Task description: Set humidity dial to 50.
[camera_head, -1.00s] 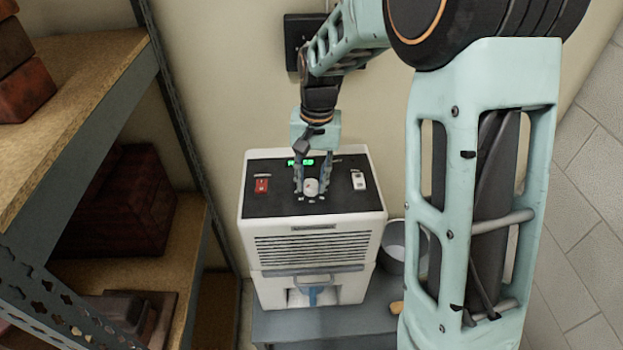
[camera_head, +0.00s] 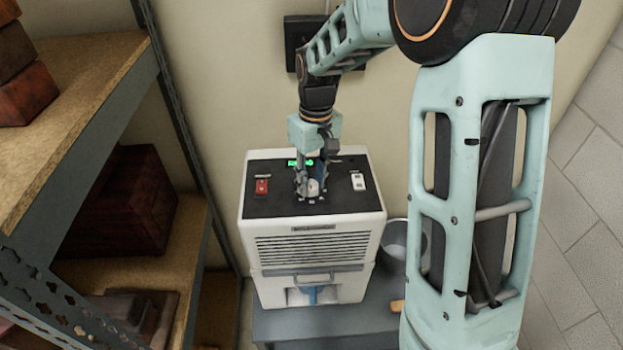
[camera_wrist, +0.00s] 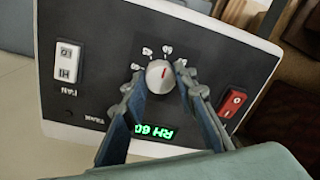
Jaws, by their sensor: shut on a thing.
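The humidity dial (camera_wrist: 159,76) is a round pale knob with a red mark on the black top panel of a white dehumidifier (camera_head: 311,222). Small number labels, too blurred to read surely, surround part of it. My gripper (camera_wrist: 160,82) points down at the panel, with one finger on each side of the dial, shut on it. In the head view, my gripper (camera_head: 312,188) partly hides the dial. The green display (camera_wrist: 155,132) appears upside down in the wrist view and reads RH 60; a finger covers part of its surroundings.
A red power switch (camera_wrist: 232,102) and a white fan switch (camera_wrist: 67,63) flank the dial. The dehumidifier stands on a grey stand (camera_head: 290,326) beside a grey bucket (camera_head: 398,240). Shelving (camera_head: 95,105) with dark red boxes is close on the left.

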